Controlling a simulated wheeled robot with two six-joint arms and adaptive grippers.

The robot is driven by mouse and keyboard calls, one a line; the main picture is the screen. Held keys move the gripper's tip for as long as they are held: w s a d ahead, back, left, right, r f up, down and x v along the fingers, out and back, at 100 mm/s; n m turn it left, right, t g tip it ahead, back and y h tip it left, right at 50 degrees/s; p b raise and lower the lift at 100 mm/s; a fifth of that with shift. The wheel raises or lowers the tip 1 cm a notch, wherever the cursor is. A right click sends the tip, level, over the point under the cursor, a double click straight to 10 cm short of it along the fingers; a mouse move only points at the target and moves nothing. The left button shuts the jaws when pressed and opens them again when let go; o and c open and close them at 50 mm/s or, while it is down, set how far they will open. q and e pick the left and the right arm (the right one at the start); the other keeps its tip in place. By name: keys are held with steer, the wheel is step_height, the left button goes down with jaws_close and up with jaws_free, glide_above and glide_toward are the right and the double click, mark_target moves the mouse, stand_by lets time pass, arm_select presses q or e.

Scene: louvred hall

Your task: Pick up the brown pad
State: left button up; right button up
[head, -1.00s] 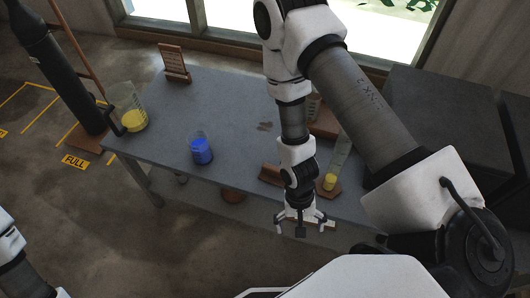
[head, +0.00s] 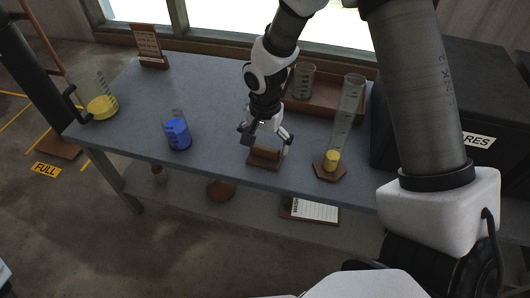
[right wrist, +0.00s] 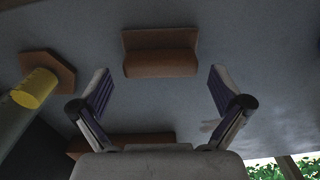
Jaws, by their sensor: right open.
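The brown pad (head: 265,160), a small block with a raised back part, sits on the grey table near its front edge. In the right wrist view the pad (right wrist: 160,62) lies ahead of the fingertips, centred between them and apart from both. My right gripper (head: 266,144) is open and empty, pointing down just over the pad, and partly hides it in the head view. Its spread fingers also show in the right wrist view (right wrist: 158,76). My left gripper is not in view.
A cylinder with yellow liquid (head: 333,160) stands on a brown base right of the pad. A brown tray (head: 325,112) holding a beaker lies behind. A blue-filled beaker (head: 178,134) stands to the left. A dark box (head: 425,120) bounds the right end.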

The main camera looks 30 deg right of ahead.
step_height(320, 180, down, 3)
steer(key=shift+r, duration=0.2)
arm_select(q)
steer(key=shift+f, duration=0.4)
arm_select(e)
steer(key=shift+r, duration=0.1)
steer(key=shift+c, duration=0.4)
steer(key=c, duration=0.9)
